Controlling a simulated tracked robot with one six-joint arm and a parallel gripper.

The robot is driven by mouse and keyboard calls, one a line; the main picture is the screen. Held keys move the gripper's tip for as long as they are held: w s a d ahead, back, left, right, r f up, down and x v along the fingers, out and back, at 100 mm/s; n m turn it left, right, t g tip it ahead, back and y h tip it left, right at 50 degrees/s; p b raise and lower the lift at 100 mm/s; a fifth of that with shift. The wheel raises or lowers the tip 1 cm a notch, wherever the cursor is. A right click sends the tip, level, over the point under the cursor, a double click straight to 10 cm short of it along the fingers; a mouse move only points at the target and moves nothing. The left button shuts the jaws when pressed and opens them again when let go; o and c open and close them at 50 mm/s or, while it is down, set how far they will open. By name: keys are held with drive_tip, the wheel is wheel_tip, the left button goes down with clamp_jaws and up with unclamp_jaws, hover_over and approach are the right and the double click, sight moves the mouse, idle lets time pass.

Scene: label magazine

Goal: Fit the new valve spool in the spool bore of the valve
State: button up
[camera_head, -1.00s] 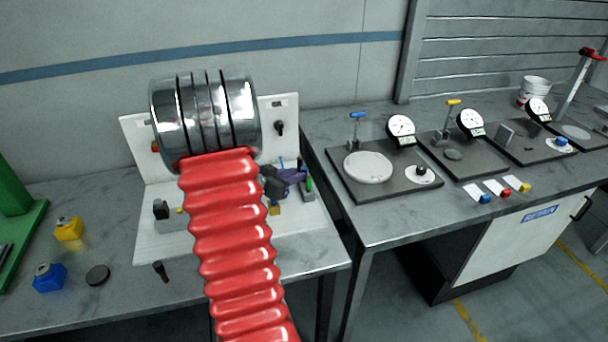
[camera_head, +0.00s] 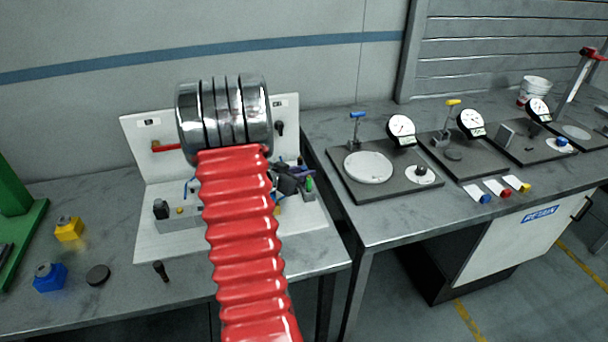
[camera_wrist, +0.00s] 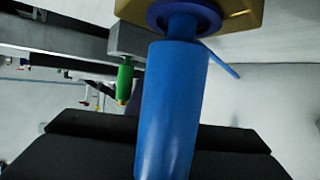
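In the wrist view a blue cylinder (camera_wrist: 168,105), seemingly the spool's handle, stands between the two black fingers of my gripper (camera_wrist: 165,150), which appear closed on it. Its narrower neck and dark blue collar meet a brass-coloured block (camera_wrist: 245,12) at the top, seemingly the valve; whether it touches or enters is unclear. The bore is hidden. In the head view my gripper (camera_head: 290,180) is small and dark at the right of the white fixture board (camera_head: 150,245), partly behind my red-sleeved arm. The brass block is mostly hidden there.
A green handle (camera_wrist: 125,82) on a grey block is close beside the blue cylinder. A red lever (camera_head: 165,148) is on the upright panel. A small dark cylinder (camera_head: 160,270), dark disc (camera_head: 97,275), blue block (camera_head: 49,278) and yellow block (camera_head: 68,229) sit on the left bench.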

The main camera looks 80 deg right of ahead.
sight(303, 167)
drive_tip(key=shift+c, duration=0.6)
clamp_jaws()
drive_tip(key=shift+r, duration=0.1)
wheel_tip(303, 167, up, 10)
drive_tip(key=shift+f, duration=0.1)
idle(0.4)
drive_tip(key=shift+w, duration=0.1)
